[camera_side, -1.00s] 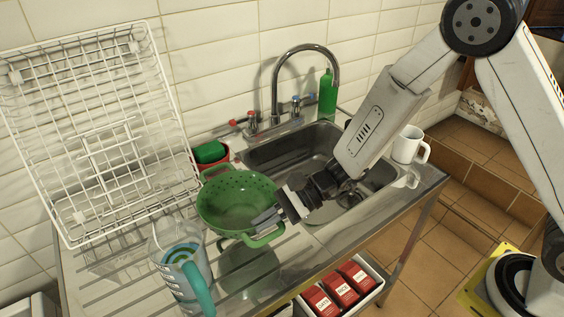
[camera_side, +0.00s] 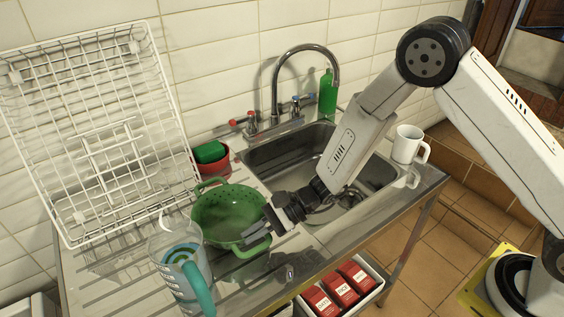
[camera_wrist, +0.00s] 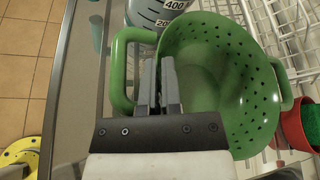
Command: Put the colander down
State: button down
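The green colander (camera_side: 222,210) is over the ribbed draining board (camera_side: 120,262), left of the sink, with its open side up. I cannot tell whether its base touches the board. My gripper (camera_side: 257,236) is at its near right rim, beside one loop handle. In the wrist view the two grey fingers (camera_wrist: 158,82) are close together at the rim, with the colander (camera_wrist: 205,75) to their right and the handle (camera_wrist: 122,72) to their left. The fingers appear shut on the rim, though the contact itself is mostly hidden.
A measuring jug (camera_side: 180,268) stands close to the colander's left front. A red pot (camera_side: 218,164) with a green sponge (camera_side: 209,152) is behind it. A white wire rack (camera_side: 95,130) leans on the wall. The sink (camera_side: 290,155) and white mug (camera_side: 409,144) are to the right.

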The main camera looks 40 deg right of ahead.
jog(key=shift+f, duration=0.45)
jog(key=shift+f, duration=0.15)
jog(key=c, duration=0.8)
grip_release()
jog(key=shift+d+r, duration=0.4)
jog(key=shift+d, duration=0.25)
jog(key=v, duration=1)
jog(key=shift+s+d, duration=0.2)
jog(key=shift+d, duration=0.1)
